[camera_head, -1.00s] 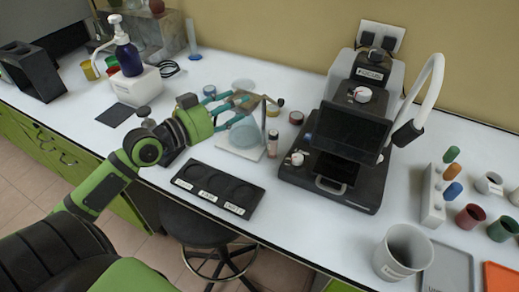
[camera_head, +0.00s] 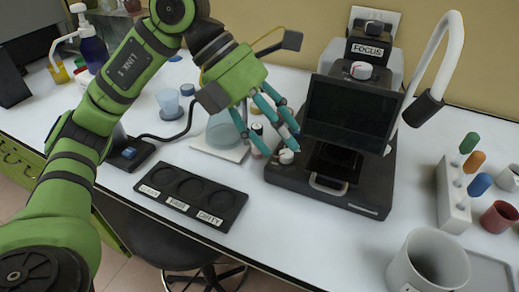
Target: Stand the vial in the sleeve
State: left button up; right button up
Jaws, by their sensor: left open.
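A small vial (camera_head: 257,138) with a pale body stands on the bench beside the white base of a stand, partly hidden behind my left gripper. My left gripper (camera_head: 281,141) is open, its teal fingers pointing down to the right in front of the vial and near a microscope knob. I cannot tell whether a finger touches the vial. I cannot make out the sleeve for sure. My right gripper is not in view.
A black microscope with a screen (camera_head: 348,110) stands just right of the gripper. A black tray (camera_head: 228,212) with three round wells lies in front. A grey bin (camera_head: 428,262) and a rack (camera_head: 453,200) are at right.

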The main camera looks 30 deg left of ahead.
aim_at(254, 129)
pick_arm(q)
jog(key=w+a+n+t+y+b, duration=0.1)
jog(key=w+a+n+t+y, duration=0.3)
jog(key=a+y, duration=0.5)
jog(key=w+f, duration=0.2)
jog(key=f, duration=0.1)
jog(key=w+f+h, duration=0.1)
jog(key=w+f, duration=0.1)
jog(key=f, duration=0.2)
jog(key=w+f+h, duration=0.1)
jog(key=w+f, duration=0.1)
jog(key=f, duration=0.2)
jog(key=shift+a+g+b, duration=0.3)
jog(key=shift+a, duration=0.05)
grip_shut()
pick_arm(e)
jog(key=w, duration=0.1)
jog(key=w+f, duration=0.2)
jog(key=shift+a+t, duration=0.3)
